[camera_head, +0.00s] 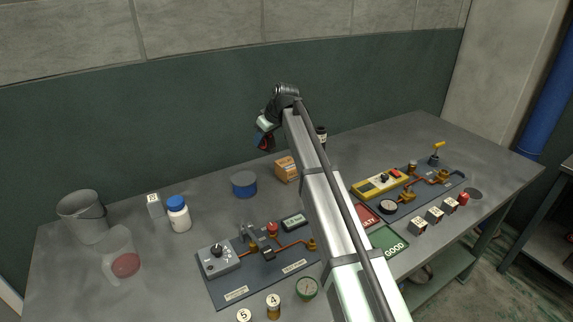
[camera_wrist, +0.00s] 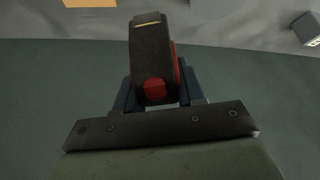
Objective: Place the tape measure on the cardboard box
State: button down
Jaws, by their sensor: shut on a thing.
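My gripper (camera_head: 264,138) is raised above the back of the table in the head view. It is shut on the tape measure (camera_wrist: 152,58), which is black with red parts and a yellow strip at its end. The tape measure also shows dark and red in the head view (camera_head: 262,142), partly covered by my gripper. The small orange-brown cardboard box (camera_head: 286,169) sits on the table, lower and a little right of my gripper. In the wrist view an edge of the box (camera_wrist: 90,3) shows at the top left. The tape measure is apart from the box.
A blue round tin (camera_head: 244,184) stands left of the box. A white bottle with blue cap (camera_head: 179,214), a bucket (camera_head: 83,216) and a jug are at left. Boards with valves and gauges fill the front and right.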

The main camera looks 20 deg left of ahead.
notch_tip(320, 180, up, 2)
jog(key=r+m, duration=0.1)
jog(key=m, duration=0.1)
send_over(284, 159)
jog(key=s+d, duration=0.1)
jog(key=s, duration=0.1)
jog(key=shift+w+d+f+m+t+h, duration=0.1)
jog(key=shift+f+m+t+h, duration=0.2)
jog(key=shift+f, duration=1.45)
jog(key=shift+s+d+f+m+t+h, duration=0.1)
jog(key=shift+f+m+t, duration=0.2)
jog(key=shift+f, duration=1.5)
jog(key=shift+w+d+f+m+t+h, duration=0.15)
jog(key=shift+f+m, duration=0.25)
jog(key=shift+f, duration=1.35)
jog(key=shift+f, duration=0.2)
jog(key=c, duration=0.7)
grip_release()
jog(key=shift+r, duration=0.2)
jog(key=v, duration=1.2)
jog(key=shift+a, duration=0.1)
